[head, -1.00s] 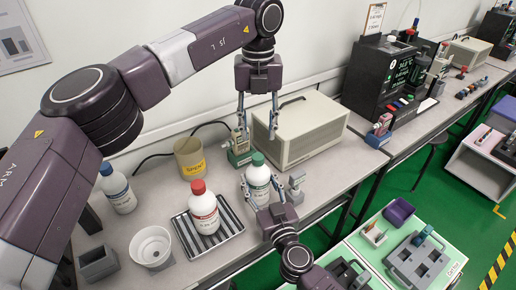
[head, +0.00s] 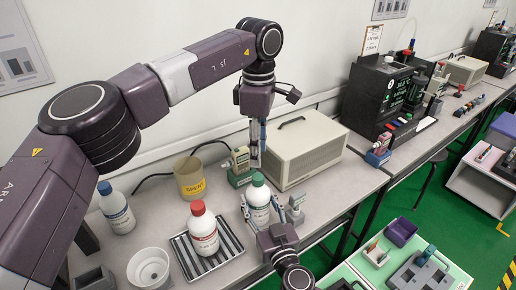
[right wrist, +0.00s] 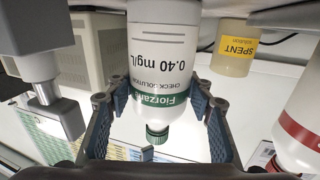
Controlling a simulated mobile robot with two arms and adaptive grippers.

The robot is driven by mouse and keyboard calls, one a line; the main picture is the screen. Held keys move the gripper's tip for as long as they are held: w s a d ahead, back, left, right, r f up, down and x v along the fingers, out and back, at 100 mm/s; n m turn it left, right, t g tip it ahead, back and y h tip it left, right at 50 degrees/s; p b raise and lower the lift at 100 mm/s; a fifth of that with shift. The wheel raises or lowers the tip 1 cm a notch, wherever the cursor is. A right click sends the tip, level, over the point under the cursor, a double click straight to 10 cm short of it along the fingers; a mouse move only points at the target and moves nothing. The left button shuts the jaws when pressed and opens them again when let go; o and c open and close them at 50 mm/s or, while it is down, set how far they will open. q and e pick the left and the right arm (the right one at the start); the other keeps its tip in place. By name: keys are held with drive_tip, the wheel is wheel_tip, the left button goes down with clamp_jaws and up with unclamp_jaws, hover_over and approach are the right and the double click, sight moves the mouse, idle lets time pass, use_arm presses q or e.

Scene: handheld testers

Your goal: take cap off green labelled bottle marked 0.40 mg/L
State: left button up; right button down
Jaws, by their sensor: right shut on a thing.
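The white bottle with a green label (head: 260,214) stands upright on the bench, its green cap (head: 258,179) on. The right wrist view, which is upside down, shows its marking "0.40 mg/L" (right wrist: 160,62) and the green cap (right wrist: 157,134). My right gripper (head: 262,208) is shut on the bottle body, with blue-padded fingers on both sides (right wrist: 160,115). My left gripper (head: 258,150) points down just above and slightly behind the cap, apparently apart from it. Its fingers overlap in this view, so their gap is hidden.
A red-capped bottle (head: 203,233) stands on a striped tray (head: 233,247) to the left. A yellow "SPENT" pot (head: 188,178), a small green-based device (head: 240,170) and a beige case (head: 302,154) stand behind. A grey stand (head: 295,209) is close on the right.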

sight(258, 177)
use_arm(q)
drive_tip(key=m, duration=0.3)
drive_tip(key=shift+m, duration=0.3)
drive_tip(key=m, duration=1.4)
wheel_tip(258, 177, down, 8)
drive_tip(key=shift+f, duration=0.1)
